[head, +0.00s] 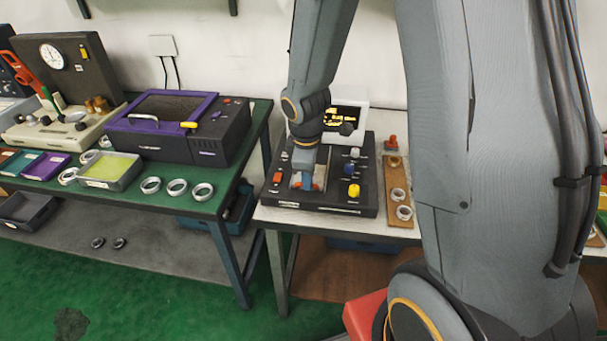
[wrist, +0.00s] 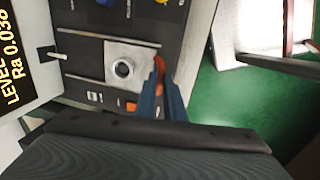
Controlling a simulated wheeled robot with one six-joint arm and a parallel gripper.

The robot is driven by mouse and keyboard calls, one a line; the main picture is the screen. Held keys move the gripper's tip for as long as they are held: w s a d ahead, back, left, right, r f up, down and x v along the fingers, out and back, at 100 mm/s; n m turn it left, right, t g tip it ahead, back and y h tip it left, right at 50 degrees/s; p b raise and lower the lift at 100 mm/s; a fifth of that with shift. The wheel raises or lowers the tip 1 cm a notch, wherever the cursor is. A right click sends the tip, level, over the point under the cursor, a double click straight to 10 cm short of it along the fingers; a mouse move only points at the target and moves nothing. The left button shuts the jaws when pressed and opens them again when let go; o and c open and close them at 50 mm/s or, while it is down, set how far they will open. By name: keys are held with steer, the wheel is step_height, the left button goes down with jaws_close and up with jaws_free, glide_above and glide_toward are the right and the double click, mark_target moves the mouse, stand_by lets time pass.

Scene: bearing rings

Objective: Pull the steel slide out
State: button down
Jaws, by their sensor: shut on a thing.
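The steel slide (wrist: 112,52) is a silver plate lying between two rails in the dark tester (wrist: 85,18). A bearing ring (wrist: 124,69) sits on the plate. An orange-red grip (wrist: 160,64) stands at the slide's edge toward the tester's border. My gripper (wrist: 161,80) is shut on this grip, with its fingers hiding part of it. In the head view my gripper (head: 306,187) reaches down onto the dark tester (head: 338,200), and the slide (head: 320,173) is mostly hidden behind it.
A lit screen (head: 346,117) stands behind the tester, with knobs such as a yellow one (head: 354,190) to the right. A wooden strip with rings (head: 397,190) lies beside it. The green bench (head: 130,205) with a purple-framed machine (head: 165,108) is at the left.

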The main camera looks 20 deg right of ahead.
steer(key=shift+s, duration=0.2)
steer(key=c, duration=1.8)
jaws_free()
steer(key=shift+s+a, duration=0.1)
steer(key=shift+a, duration=0.1)
steer(key=shift+c, duration=0.2)
steer(key=shift+d, duration=0.1)
steer(key=shift+r, duration=0.35)
step_height(320, 180, up, 7)
steer(key=s, duration=0.1)
steer(key=shift+a, duration=0.35)
